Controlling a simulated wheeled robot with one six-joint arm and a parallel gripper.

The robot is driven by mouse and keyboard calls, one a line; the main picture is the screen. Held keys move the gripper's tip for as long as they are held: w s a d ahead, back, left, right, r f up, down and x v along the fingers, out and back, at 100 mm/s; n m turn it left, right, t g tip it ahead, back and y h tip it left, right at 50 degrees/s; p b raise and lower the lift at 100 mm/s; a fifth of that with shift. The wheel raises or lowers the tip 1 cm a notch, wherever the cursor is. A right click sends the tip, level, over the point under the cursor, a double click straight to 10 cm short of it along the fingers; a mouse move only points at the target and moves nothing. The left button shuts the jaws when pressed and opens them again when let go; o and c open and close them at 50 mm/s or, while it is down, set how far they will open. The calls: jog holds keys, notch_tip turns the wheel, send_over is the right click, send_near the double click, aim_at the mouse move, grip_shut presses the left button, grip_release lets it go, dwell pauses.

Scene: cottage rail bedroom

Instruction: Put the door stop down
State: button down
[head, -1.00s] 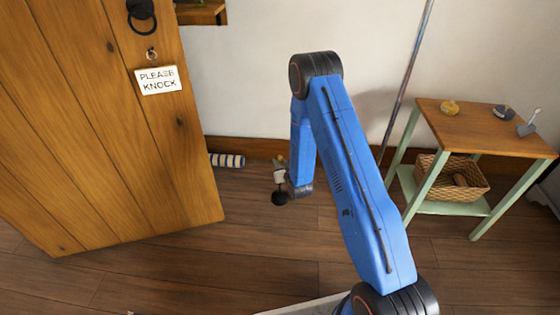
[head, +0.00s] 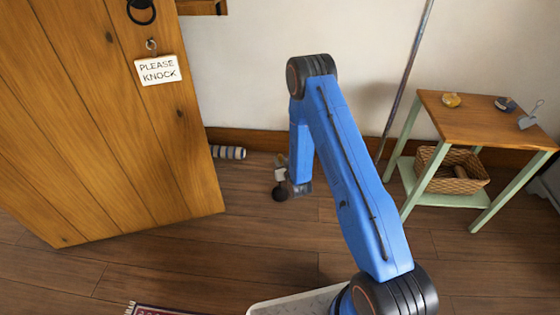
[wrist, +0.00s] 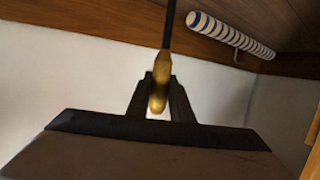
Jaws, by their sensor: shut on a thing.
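My gripper (head: 281,180) hangs low over the wooden floor, right of the open plank door. In the wrist view its two dark fingers (wrist: 159,95) are shut on the door stop (wrist: 159,88), of which a gold-coloured part shows between them. A thin dark rod runs on from the gold part to the top edge of that view. In the head view a dark round end shows just below my gripper. Whether it touches the floor cannot be told.
The door (head: 110,130) fills the left. A blue-and-white striped roll (head: 229,153) lies by the skirting; it also shows in the wrist view (wrist: 230,35). A small table (head: 480,120) with a basket (head: 455,184) stands right. A pole (head: 405,85) leans there. A rug corner (head: 150,309) shows in front.

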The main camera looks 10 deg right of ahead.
jog(key=c, duration=1.6)
grip_release()
jog(key=shift+r, duration=0.1)
jog(key=v, duration=1.2)
notch_tip(320, 180, up, 15)
jog(key=w+d+g, duration=0.1)
jog(key=d+g, duration=0.1)
jog(key=s+d+r+g+h, duration=0.1)
jog(key=s+r, duration=0.3)
jog(key=r, duration=0.3)
jog(key=s+d+r+g, duration=0.1)
jog(key=s+r+g, duration=0.1)
jog(key=s+r, duration=0.45)
jog(key=s+r+g, duration=0.1)
jog(key=s+r, duration=0.4)
jog(key=s, duration=0.6)
jog(key=s+d+r+m+g, duration=0.1)
jog(key=s+r, duration=0.4)
jog(key=s, duration=0.6)
jog(key=s+d+r+g, duration=0.1)
jog(key=s+r, duration=0.4)
jog(key=s, duration=0.6)
jog(key=shift+s+d+r+g+h, duration=0.1)
jog(key=shift+s+d+g+h, duration=0.25)
jog(key=shift+g, duration=0.45)
